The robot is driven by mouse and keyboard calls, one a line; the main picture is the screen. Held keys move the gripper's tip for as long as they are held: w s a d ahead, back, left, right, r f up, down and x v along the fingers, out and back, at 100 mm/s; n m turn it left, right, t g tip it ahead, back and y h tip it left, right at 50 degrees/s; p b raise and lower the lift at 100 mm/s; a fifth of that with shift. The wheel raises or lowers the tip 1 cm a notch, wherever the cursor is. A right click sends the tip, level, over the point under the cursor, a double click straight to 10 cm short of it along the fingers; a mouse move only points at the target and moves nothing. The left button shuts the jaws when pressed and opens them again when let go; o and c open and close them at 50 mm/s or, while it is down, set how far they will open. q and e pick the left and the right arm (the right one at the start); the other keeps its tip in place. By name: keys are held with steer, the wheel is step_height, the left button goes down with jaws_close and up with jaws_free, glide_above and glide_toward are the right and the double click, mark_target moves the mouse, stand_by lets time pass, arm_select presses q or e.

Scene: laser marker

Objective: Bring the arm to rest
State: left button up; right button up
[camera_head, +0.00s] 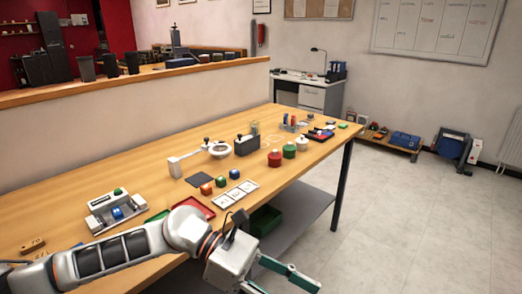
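My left arm (120,250) comes in from the lower left and reaches over the front edge of the wooden table (90,205). My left gripper (286,286) is beyond that edge, low over the floor side. Its teal fingers are spread apart, with nothing seen between them; the lower finger is cut off by the picture's bottom edge. My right gripper is not in view.
The laser marker (115,211) with a blue block stands near the arm. A red tray (193,207), coloured cubes (221,181), a white card (236,194) and red, green and white pots (289,151) lie farther back. A green bin (265,220) sits below. Floor (410,225) at right is clear.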

arm_select(q)
steer(key=w+d+r+n+t+h, duration=0.3)
steer(key=n+t+h, duration=0.5)
steer(key=n, duration=0.8)
steer(key=w+a+f+n+t+y, duration=0.45)
steer(key=a+f+n+t, duration=0.2)
steer(key=n, duration=0.45)
steer(key=w+a+f+n+t+y, duration=0.45)
steer(key=a+f+n+t, duration=0.2)
steer(key=n, duration=0.45)
steer(key=s+a+f+n+g+y, duration=0.2)
steer(key=s+a+f+n+y, duration=0.3)
steer(key=f, duration=0.7)
steer(key=s+a+f+n+g+y, duration=0.2)
steer(key=s+a+f+n+y, duration=0.3)
steer(key=s+a+f+n, duration=0.4)
steer(key=s+a+f, duration=0.3)
steer(key=f, duration=0.1)
steer(key=shift+f+n+g, duration=0.25)
steer(key=shift+n+g, duration=0.15)
